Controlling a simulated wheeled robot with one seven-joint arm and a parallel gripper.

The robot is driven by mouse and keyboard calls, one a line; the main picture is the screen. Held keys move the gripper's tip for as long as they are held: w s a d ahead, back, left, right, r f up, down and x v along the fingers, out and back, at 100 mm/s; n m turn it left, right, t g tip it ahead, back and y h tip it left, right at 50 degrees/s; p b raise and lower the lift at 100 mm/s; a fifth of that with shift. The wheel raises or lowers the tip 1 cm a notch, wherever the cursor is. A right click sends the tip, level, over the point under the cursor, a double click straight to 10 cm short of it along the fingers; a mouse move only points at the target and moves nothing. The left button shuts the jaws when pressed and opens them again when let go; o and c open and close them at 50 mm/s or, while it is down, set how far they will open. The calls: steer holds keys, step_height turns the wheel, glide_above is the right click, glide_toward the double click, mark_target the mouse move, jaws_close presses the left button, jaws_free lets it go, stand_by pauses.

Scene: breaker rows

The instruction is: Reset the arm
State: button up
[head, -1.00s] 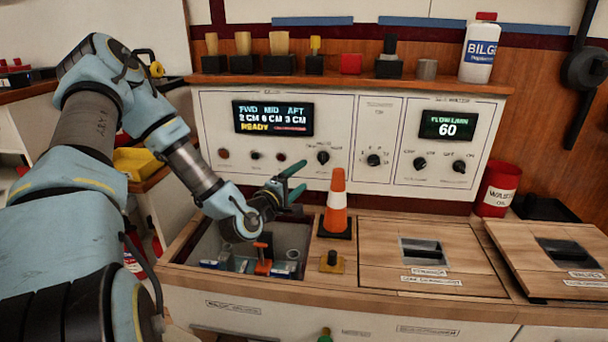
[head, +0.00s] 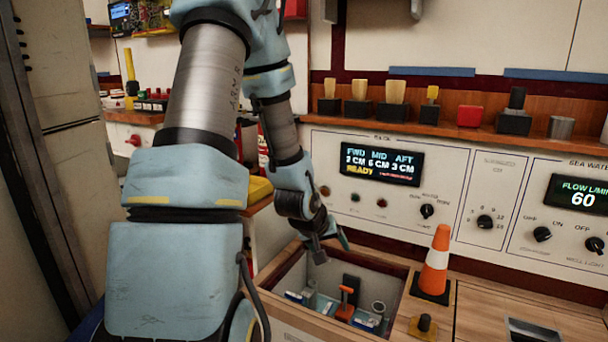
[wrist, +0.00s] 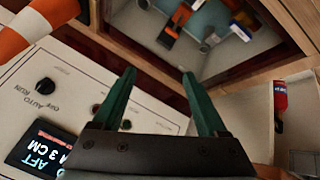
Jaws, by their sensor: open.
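My gripper (head: 330,248) hangs above the back left part of the open compartment in the counter (head: 284,262). In the wrist view its two green fingers (wrist: 158,90) are spread apart with nothing between them. The panel with the display (head: 382,165), reading FWD 2 cm, MID 6 cm, AFT 3 cm and READY, stands behind it. Inside the compartment an orange-handled item (head: 345,303) stands among small blue and white things. My arm rises on the left side of the head view and bends down to the gripper.
An orange and white cone (head: 436,262) stands on the counter right of the compartment, beside a black knob on a yellow base (head: 424,326). A shelf above the panel holds several wooden-handled items (head: 361,97). A grey cabinet (head: 50,100) stands at the far left.

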steer(key=s+a+r+g+y, duration=0.4)
steer(key=s+a+r, duration=0.6)
steer(key=s+a, duration=0.35)
step_height(320, 180, up, 25)
steer(key=p, duration=2.6)
steer(key=shift+w+r+m+p, duration=0.15)
steer(key=shift+w+m+p, duration=0.25)
